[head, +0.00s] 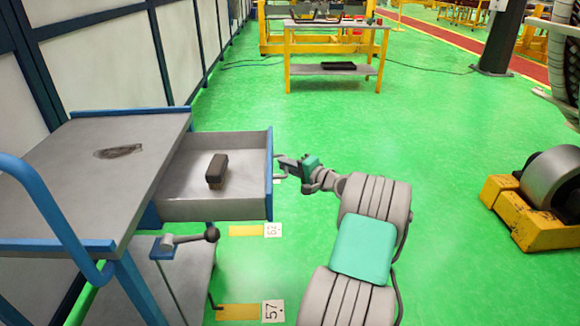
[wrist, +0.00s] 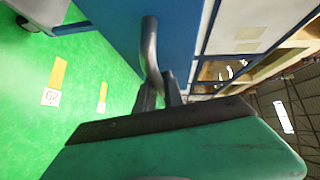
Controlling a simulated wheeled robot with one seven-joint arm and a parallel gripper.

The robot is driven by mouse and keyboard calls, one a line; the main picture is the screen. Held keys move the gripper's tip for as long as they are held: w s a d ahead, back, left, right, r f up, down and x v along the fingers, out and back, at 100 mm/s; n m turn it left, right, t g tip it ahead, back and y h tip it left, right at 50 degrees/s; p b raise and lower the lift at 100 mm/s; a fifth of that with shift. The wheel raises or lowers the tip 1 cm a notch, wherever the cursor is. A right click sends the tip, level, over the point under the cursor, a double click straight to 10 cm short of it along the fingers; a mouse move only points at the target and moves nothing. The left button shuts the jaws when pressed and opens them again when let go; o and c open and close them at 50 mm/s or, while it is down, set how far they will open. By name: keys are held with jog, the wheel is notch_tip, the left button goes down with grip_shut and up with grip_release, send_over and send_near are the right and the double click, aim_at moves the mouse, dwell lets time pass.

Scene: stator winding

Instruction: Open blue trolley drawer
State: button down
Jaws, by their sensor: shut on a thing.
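The blue trolley (head: 95,185) stands at the left in the head view, with a grey top and blue frame. Its drawer (head: 235,205) is pulled out to the right, and its grey inside shows. A dark block (head: 217,170) lies in the drawer. My gripper (head: 282,165) is at the outer side of the drawer's blue front. In the wrist view the gripper (wrist: 160,92) is shut on the curved metal handle (wrist: 150,45) of the blue drawer front (wrist: 115,25). The fingertips are partly hidden behind the gripper's body.
A lever with a dark knob (head: 211,234) sticks out below the drawer. A yellow workbench (head: 333,70) stands at the back. A roll on a yellow stand (head: 532,210) is at the right. Green floor between the trolley and the roll is free, apart from my arm.

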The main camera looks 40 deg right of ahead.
jog(key=shift+w+a+r, duration=0.1)
jog(key=shift+w+r, duration=0.05)
jog(key=c, duration=1.5)
grip_release()
jog(key=shift+o, duration=0.2)
jog(key=s+p, duration=0.1)
jog(key=s, duration=0.6)
jog(key=shift+s+d+r, duration=0.4)
jog(key=shift+d, duration=0.05)
